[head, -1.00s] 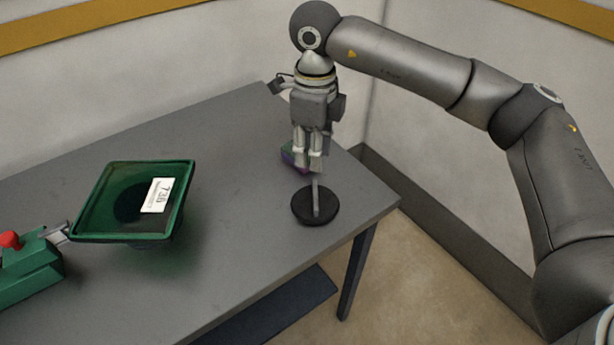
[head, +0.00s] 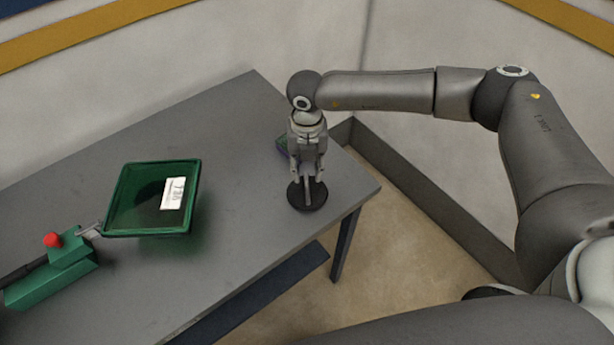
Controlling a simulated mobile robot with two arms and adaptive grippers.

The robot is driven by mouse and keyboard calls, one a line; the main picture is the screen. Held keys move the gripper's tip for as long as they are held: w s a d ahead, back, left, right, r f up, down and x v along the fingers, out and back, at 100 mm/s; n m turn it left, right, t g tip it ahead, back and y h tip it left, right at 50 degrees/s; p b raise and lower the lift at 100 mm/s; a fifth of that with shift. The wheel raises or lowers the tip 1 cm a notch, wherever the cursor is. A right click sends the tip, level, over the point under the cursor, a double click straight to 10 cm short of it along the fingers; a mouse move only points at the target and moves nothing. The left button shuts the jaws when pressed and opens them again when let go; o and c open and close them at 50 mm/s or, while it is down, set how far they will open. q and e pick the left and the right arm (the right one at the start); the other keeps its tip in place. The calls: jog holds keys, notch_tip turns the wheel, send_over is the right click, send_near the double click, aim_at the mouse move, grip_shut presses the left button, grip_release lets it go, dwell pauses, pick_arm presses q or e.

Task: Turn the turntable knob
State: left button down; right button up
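The turntable (head: 295,200) is a small black round disc near the right end of the table, with a thin grey upright knob (head: 308,190) at its middle. My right gripper (head: 308,178) points down over it, with its fingers low at either side of the knob. The fingers look apart, with the knob between them; I cannot tell whether they touch it. The gripper body hides the top of the knob.
A green tray (head: 118,205) with a white label stands left on the grey table (head: 225,125). A green block (head: 50,283) with a red button (head: 53,240) is at far left. Walls stand close behind the table.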

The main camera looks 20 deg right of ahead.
aim_at(307, 183)
notch_tip(307, 183, down, 6)
jog(key=shift+f+p, duration=0.1)
jog(key=shift+p, duration=0.65)
jog(key=shift+c, duration=0.2)
